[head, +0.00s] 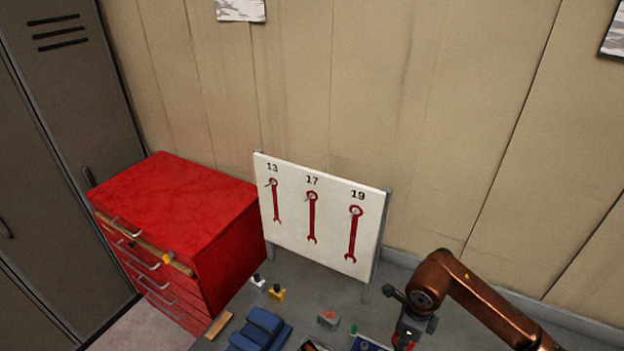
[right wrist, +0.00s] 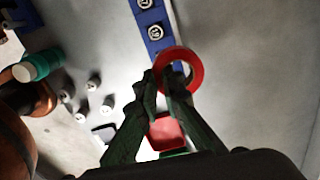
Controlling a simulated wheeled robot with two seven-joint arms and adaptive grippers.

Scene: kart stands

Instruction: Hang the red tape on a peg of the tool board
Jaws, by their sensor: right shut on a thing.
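The red tape (right wrist: 194,61) is a ring, held at the fingertips of my right gripper (right wrist: 163,82) in the right wrist view. In the head view only a bit of red shows below my right gripper (head: 405,335) at the bottom edge. The white tool board (head: 293,226) stands upright on the bench, left of the gripper. It has red wrench outlines marked 13, 17 and 19, with a small peg near the top of each: left peg (head: 272,183), middle peg (head: 311,196), right peg (head: 355,211). No tape hangs on them. My left gripper is out of view.
A red drawer cabinet (head: 180,205) stands left of the board. On the bench are a blue object (head: 262,330), a yellow piece (head: 276,294), a grey block (head: 328,319) and a blue strip with round items (right wrist: 155,35). A wall is behind the board.

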